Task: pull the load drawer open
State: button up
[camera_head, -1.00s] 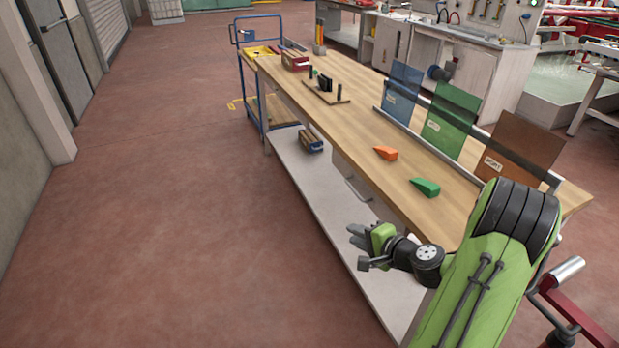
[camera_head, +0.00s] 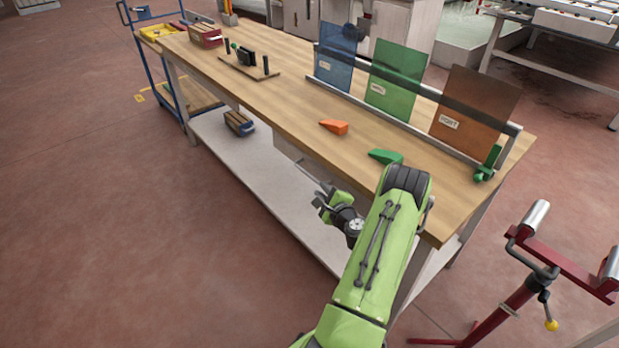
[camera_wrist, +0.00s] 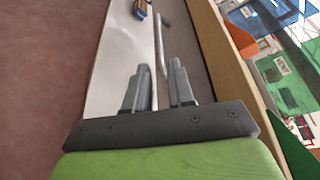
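The load drawer (camera_head: 296,160) is a grey box hung under the wooden bench top, its front partly hidden by my arm. Its bar handle (camera_head: 314,178) sticks out toward the aisle; it also shows in the wrist view as a long grey bar (camera_wrist: 161,45). My gripper (camera_head: 321,202) is beside the bench, below the top's edge, close to the handle. In the wrist view my gripper's two fingers (camera_wrist: 159,66) stand apart, with the near end of the bar appearing between them. I cannot tell whether either finger touches it. The drawer looks shut.
The bench top (camera_head: 270,105) carries an orange wedge (camera_head: 334,127), a green wedge (camera_head: 385,156) and a rack of coloured glass panes (camera_head: 398,75). A lower shelf (camera_head: 268,175) holds a small block. A red roller stand (camera_head: 520,290) is at right. The aisle floor at left is clear.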

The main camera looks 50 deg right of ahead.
aim_at(314, 180)
jog(key=x, duration=0.9)
jog(key=shift+d+b, duration=0.1)
jog(key=shift+b, duration=0.3)
jog(key=shift+c, duration=0.3)
grip_shut()
